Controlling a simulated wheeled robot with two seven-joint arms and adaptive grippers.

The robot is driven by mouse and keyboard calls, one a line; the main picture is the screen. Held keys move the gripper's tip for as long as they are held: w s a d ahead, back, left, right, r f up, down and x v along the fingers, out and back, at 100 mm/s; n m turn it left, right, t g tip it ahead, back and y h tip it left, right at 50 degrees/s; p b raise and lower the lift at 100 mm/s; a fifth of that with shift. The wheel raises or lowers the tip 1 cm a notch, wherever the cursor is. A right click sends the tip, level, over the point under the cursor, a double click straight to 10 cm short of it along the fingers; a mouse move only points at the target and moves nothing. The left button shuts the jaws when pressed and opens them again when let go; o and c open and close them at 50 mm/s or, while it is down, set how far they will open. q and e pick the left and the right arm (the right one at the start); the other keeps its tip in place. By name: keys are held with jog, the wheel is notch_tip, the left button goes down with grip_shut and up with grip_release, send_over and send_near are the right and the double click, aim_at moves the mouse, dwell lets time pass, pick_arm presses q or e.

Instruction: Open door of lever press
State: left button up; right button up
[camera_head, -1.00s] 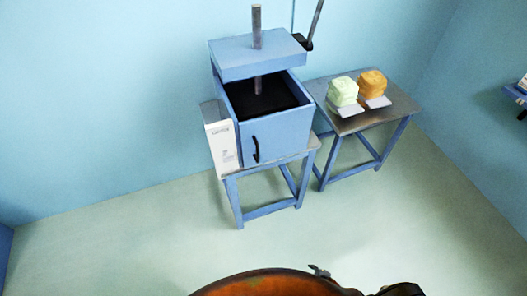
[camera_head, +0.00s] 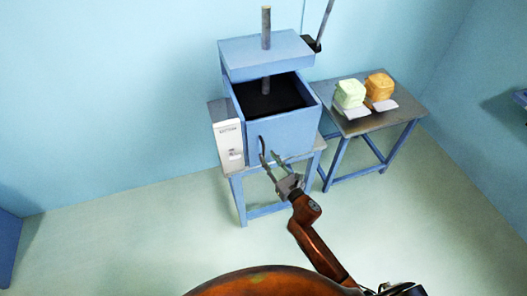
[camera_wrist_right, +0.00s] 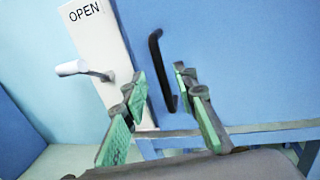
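The lever press is a blue box with a raised blue top plate (camera_head: 266,56), a vertical rod and an open dark top. Its blue front door (camera_head: 290,132) looks shut. A black upright handle (camera_wrist_right: 161,70) is on the door; it also shows in the head view (camera_head: 262,145). My right gripper (camera_head: 270,157) is open just in front of the handle, partly overlapping it. In the right wrist view its green-padded fingers (camera_wrist_right: 159,84) stand either side of the handle in the picture, and seem short of it. I cannot tell whether they touch. My left gripper is not in view.
A white panel (camera_wrist_right: 100,45) marked "OPEN" with a white knob (camera_wrist_right: 72,68) stands left of the door. The press rests on a blue-legged stand (camera_head: 240,205). A side table (camera_head: 382,120) holds a green block (camera_head: 349,93) and an orange block (camera_head: 379,86). Floor in front is clear.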

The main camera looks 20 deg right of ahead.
aim_at(264, 153)
jog(key=x, duration=0.5)
jog(key=shift+f, duration=0.1)
jog(key=shift+c, duration=0.7)
grip_shut()
